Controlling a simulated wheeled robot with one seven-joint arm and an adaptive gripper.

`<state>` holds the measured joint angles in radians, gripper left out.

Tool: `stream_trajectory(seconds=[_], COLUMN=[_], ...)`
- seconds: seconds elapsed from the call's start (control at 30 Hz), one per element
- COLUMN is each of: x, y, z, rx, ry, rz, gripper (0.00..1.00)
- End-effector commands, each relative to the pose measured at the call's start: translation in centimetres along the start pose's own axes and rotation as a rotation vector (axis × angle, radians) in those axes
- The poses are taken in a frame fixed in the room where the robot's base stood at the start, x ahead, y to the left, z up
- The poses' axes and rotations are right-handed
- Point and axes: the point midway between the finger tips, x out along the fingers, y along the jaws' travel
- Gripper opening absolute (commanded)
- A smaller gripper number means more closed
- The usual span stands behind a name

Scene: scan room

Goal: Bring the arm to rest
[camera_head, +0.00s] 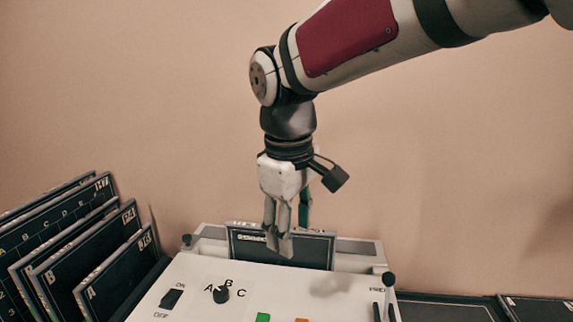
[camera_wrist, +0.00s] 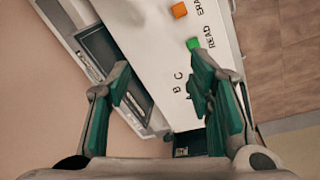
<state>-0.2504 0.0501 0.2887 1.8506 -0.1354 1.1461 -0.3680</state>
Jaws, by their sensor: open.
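My arm reaches in from the upper right in the head view and bends down at the wrist. My gripper (camera_head: 285,240) points downward above the white machine (camera_head: 200,285), near the dark plate (camera_head: 305,250) at its back. In the wrist view my gripper (camera_wrist: 165,95) has its two green-padded fingers spread apart, with nothing between them. The white machine (camera_wrist: 160,50) and its dark slot area (camera_wrist: 105,55) show beyond the fingers. Whether a fingertip touches anything is hard to tell.
Several dark lettered plates (camera_head: 95,260) stand in a rack at the left. The machine has a rotary knob (camera_head: 221,294), an ON/OFF switch (camera_head: 171,299), a green button (camera_head: 263,317), an orange button (camera_head: 301,320) and a lever (camera_head: 389,281). Dark panels (camera_head: 445,309) lie at the right. The wall is behind.

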Motion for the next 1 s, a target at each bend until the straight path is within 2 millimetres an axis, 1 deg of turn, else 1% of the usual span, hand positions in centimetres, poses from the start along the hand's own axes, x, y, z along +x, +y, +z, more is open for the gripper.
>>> stream_trajectory(seconds=[0.03,0.07,0.1,0.23,0.4,0.5,0.6,0.7,0.83,1.0], x=[-0.9,-1.2,-1.6,-2.4,-2.5,-2.0,-1.3,-0.7,-0.1,0.0], y=[0.5,0.7,0.8,0.9,-0.4,-1.6,-2.8,-3.7,-4.4,-4.5], z=[2.5,3.8,5.6,11.3,18.3,21.7,24.2,25.8,26.8,27.0], rx=[0.068,0.110,0.165,0.347,0.586,0.718,0.827,0.903,0.952,0.963], ry=[0.008,0.013,0.020,0.051,0.104,0.143,0.177,0.204,0.221,0.225], rz=[0.020,0.029,0.039,0.067,0.086,0.089,0.086,0.080,0.075,0.074], gripper=[0.48,0.48,0.48,0.48,0.48,0.48,0.48,0.48,0.48,0.48])
